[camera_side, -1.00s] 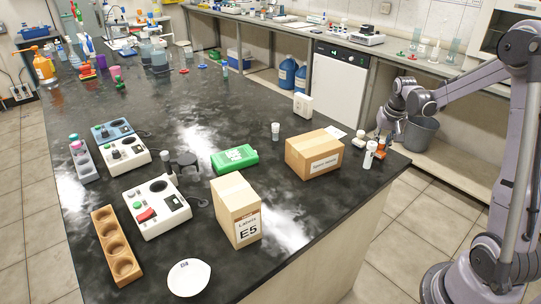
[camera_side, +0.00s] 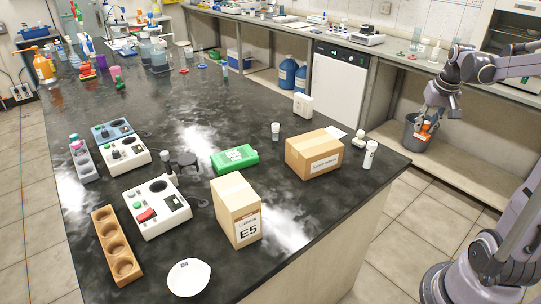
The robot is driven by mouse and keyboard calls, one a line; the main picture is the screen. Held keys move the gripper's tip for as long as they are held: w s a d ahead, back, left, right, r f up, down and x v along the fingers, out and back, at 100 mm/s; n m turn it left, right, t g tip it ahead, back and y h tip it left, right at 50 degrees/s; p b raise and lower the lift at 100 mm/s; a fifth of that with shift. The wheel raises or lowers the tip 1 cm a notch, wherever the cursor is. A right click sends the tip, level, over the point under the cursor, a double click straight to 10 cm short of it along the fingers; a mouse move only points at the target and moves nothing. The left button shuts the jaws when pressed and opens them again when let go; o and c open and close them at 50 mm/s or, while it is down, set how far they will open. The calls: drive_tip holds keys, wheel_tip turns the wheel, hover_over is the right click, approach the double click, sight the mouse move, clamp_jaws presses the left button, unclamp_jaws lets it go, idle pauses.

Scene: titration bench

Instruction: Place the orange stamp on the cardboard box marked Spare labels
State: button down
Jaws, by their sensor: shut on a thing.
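The orange stamp (camera_side: 425,130) is held in my gripper (camera_side: 428,121), which is shut on it. They are raised, to the right of the dark bench's right edge in the picture, and appear in front of a grey bucket. The cardboard box marked Spare labels (camera_side: 302,155) stands on the bench near its right edge, to the left of my gripper. Its top looks closed and bare. The stamp and the box are well apart.
A white bottle (camera_side: 370,155) and a small white item (camera_side: 359,140) stand right of the box. A clear cup (camera_side: 275,131) and a green box (camera_side: 234,158) are left of it. A taller carton marked Labels E5 (camera_side: 236,210) stands nearer the camera. The grey bucket (camera_side: 411,141) is behind.

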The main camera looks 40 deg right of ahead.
drive_tip(key=shift+s+r, duration=0.1)
drive_tip(key=shift+r, duration=0.15)
drive_tip(key=w+a+r+n+t+y, duration=0.1)
drive_tip(key=w+a+r+n, duration=0.3)
drive_tip(key=w+a, duration=0.35)
drive_tip(key=w+a+r+n+y, duration=0.1)
drive_tip(key=w+a+r+n, duration=0.45)
drive_tip(key=a, duration=0.25)
approach(311, 140)
drive_tip(key=shift+w+d+m, duration=0.15)
drive_tip(key=shift+w+m, duration=0.1)
drive_tip(key=shift+w, duration=0.4)
drive_tip(key=shift+f, duration=1.9)
drive_tip(key=shift+f, duration=0.15)
drive_tip(key=c, duration=1.1)
unclamp_jaws()
drive_tip(key=shift+c, duration=0.2)
